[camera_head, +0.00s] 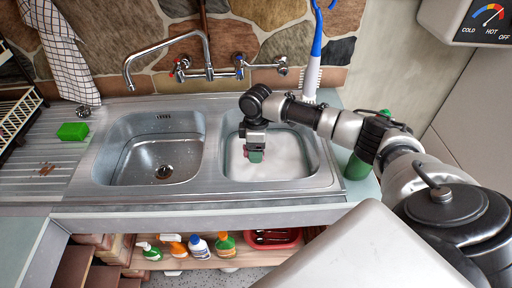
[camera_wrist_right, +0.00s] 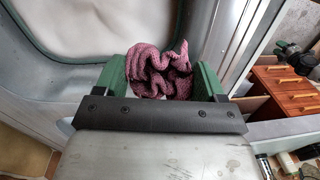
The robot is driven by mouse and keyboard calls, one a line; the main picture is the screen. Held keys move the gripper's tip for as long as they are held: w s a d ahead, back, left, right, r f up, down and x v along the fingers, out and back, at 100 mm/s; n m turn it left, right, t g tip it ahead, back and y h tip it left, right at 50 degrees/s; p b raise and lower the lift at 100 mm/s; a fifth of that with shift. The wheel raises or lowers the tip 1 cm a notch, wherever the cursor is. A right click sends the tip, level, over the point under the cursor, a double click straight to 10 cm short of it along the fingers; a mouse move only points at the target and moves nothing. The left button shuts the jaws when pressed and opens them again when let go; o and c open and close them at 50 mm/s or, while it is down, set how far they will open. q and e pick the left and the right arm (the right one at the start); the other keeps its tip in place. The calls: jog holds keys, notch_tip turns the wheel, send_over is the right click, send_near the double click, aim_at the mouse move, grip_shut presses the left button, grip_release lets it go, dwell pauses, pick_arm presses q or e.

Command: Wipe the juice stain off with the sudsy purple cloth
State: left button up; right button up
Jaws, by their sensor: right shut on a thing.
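The purple cloth (camera_wrist_right: 160,70) is bunched between the green fingers of my right gripper (camera_head: 256,156) and looks crumpled. In the head view only a small purplish edge of the cloth (camera_head: 246,152) shows beside the fingers. My right gripper is shut on it, above the right sink basin (camera_head: 307,165), which holds whitish, cloudy water. A brown stain (camera_head: 46,170) lies on the ribbed metal drainboard (camera_head: 60,190) at the far left, well apart from the gripper. My left gripper is not in view.
A green sponge (camera_head: 73,131) and a small metal strainer (camera_head: 83,111) lie near the stain. The left basin (camera_head: 135,160) is empty of objects. The faucet (camera_head: 165,47) arches over it. A green bottle (camera_head: 357,168) stands right of the sink. Several bottles stand on the shelf below.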

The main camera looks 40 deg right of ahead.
notch_tip(320, 180, down, 19)
jog(key=b, duration=1.1)
jog(key=shift+a, duration=0.1)
jog(key=shift+w+a, duration=0.5)
jog(key=shift+a, duration=0.3)
jog(key=shift+d, duration=0.1)
jog(key=shift+s+d+p, duration=0.55)
jog(key=shift+d+p, duration=0.1)
jog(key=shift+d, duration=0.15)
